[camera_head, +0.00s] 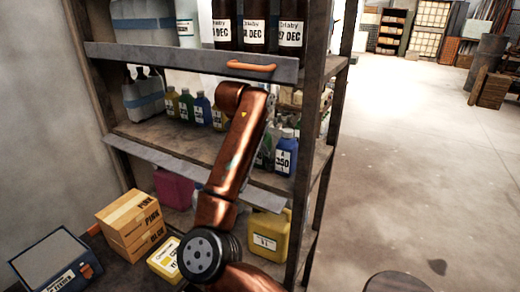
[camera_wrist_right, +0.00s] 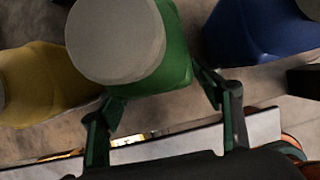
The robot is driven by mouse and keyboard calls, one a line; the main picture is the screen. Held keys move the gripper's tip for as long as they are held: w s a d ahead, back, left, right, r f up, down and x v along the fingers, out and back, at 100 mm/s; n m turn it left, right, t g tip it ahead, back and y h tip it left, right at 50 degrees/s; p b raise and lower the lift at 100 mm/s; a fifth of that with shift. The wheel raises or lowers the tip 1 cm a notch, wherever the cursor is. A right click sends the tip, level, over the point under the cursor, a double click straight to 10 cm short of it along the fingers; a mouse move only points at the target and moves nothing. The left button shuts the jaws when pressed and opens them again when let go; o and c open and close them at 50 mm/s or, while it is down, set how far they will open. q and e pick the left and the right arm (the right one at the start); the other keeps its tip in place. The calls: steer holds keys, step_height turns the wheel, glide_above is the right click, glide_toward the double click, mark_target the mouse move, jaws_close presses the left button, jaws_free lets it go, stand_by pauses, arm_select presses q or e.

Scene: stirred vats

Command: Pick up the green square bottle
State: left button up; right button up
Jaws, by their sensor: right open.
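The green bottle (camera_wrist_right: 175,65) with a wide grey cap stands on a shelf in the right wrist view. My right gripper (camera_wrist_right: 158,96) is open. Its two fingers are spread at the near side of the green bottle, one to each side, and not closed on it. I cannot tell if they touch it. In the head view my right arm reaches into the shelf rack and hides the gripper and much of the bottle row. A dark green bottle (camera_head: 265,152) shows partly beside the arm. My left gripper is not in view.
A yellow bottle (camera_wrist_right: 40,85) stands left of the green one and a blue bottle (camera_wrist_right: 262,40) stands close on its right. The rack has a grey front rail (camera_head: 180,57) above and an upright post (camera_head: 309,110) at right. Boxes (camera_head: 130,222) stand below left. Open floor lies right.

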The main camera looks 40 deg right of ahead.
steer(key=shift+d, duration=0.1)
steer(key=shift+c, duration=0.4)
steer(key=c, duration=1.4)
steer(key=shift+c, duration=0.4)
steer(key=shift+r, duration=0.2)
